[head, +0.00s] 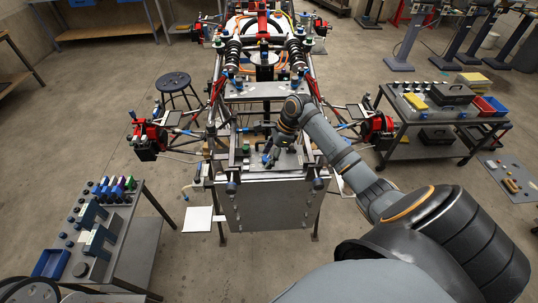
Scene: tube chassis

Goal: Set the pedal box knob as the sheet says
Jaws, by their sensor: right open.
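The tube chassis (222,150) stands on a frame in the middle of the head view. My right arm reaches in from the lower right, and my right gripper (270,160) is over the front end of the chassis, pointing down at the pedal area. Its jaws are open and small in the picture. I cannot tell whether they touch anything. The pedal box knob cannot be made out; the gripper and wrist cover part of that area. A blank-looking white sheet (197,219) shows left of the chassis front; no writing is readable. My left gripper is not in view.
A grey panel (270,208) closes the chassis front. A round stool (174,82) is behind left. Floor between chassis and carts is mostly clear.

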